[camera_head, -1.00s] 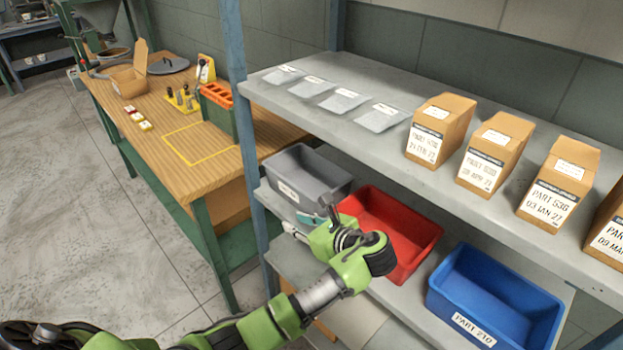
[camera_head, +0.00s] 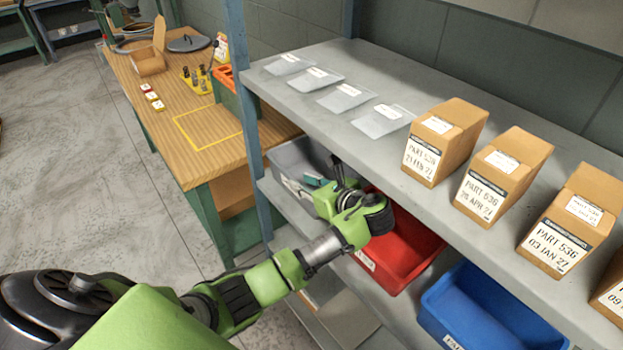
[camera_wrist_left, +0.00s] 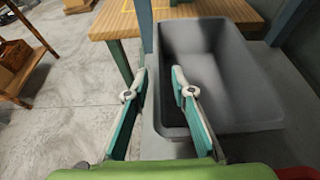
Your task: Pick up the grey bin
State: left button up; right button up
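The grey bin (camera_head: 288,160) is on the middle shelf at its left end, partly hidden by my left gripper and the upper shelf. In the left wrist view the bin (camera_wrist_left: 225,75) looks empty and fills the upper right. My left gripper (camera_head: 322,183) is at the bin's near side. In the left wrist view its two teal fingers (camera_wrist_left: 158,85) are apart, one over the bin's inside and one outside its left wall. I cannot tell whether they touch the wall. My right gripper is not in view.
A red bin (camera_head: 402,252) stands right of the grey one, close to my left wrist, with a blue bin (camera_head: 490,310) further right. The upper shelf (camera_head: 300,92) with boxes and packets overhangs them. A wooden workbench (camera_head: 200,150) stands to the left.

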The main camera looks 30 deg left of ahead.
pick_arm(q)
jog(key=shift+w+a+f, duration=0.1)
jog(key=shift+a, duration=0.15)
jog(key=p+x, duration=0.1)
jog(key=x, duration=0.3)
jog(key=shift+a, duration=0.25)
jog(key=shift+a+f, duration=0.15)
jog(key=shift+a, duration=0.05)
grip_shut()
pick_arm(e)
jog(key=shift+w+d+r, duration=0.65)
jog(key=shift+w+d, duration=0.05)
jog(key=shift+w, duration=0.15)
